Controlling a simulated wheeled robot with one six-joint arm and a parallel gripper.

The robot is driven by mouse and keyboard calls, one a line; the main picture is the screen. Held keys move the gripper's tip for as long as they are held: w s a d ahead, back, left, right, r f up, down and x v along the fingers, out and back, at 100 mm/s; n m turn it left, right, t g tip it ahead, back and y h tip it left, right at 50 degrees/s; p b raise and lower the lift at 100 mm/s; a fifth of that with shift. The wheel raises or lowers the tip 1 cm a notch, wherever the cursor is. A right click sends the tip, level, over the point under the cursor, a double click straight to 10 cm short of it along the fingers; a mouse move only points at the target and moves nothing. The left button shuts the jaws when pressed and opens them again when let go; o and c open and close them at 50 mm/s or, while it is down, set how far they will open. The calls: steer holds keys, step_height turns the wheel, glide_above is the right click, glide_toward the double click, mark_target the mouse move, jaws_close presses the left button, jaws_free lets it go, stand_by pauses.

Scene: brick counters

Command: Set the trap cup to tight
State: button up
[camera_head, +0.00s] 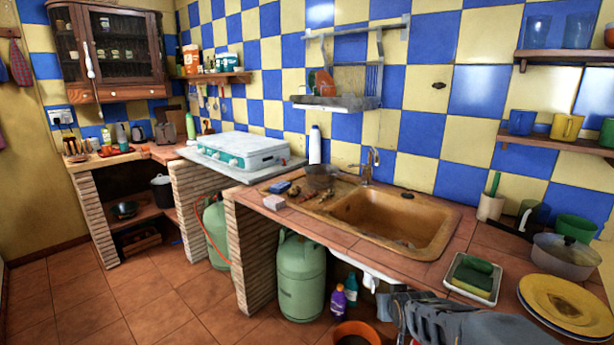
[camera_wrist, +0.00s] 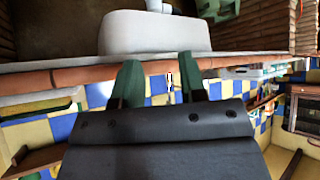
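A white drain fitting (camera_head: 371,283) hangs below the sink's pale underside in the head view, partly hidden by my arm. I cannot make out the trap cup clearly or its setting. In the wrist view, which looks upside down, the white sink underside (camera_wrist: 155,32) fills the upper middle. A small white part (camera_wrist: 158,5), perhaps of the drain, shows at the top edge. My gripper (camera_wrist: 157,77) has its two green fingers apart with nothing between them. It is in front of the counter edge, apart from the drain fitting.
A tiled counter (camera_head: 345,236) with a brown sink (camera_head: 392,222) is above the drain. A green gas bottle (camera_head: 300,275), a purple bottle (camera_head: 338,301), a blue bottle (camera_head: 351,290) and an orange bucket (camera_head: 358,329) stand below. The floor at left is clear.

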steer(key=s+a+r+g+p, duration=0.2)
steer(key=s+r+p, duration=0.4)
steer(key=s+r, duration=0.2)
steer(key=s+a+r+g+y+p, duration=0.1)
steer(key=s+a+r+g+p, duration=0.1)
steer(key=s+r+p, duration=0.3)
steer(key=s+r+g, duration=0.1)
steer(key=s+r, duration=0.3)
steer(key=shift+s+a+r+n+g+p, duration=0.25)
steer(key=shift+s+n+g+p, duration=0.05)
steer(key=shift+s+n+p, duration=0.1)
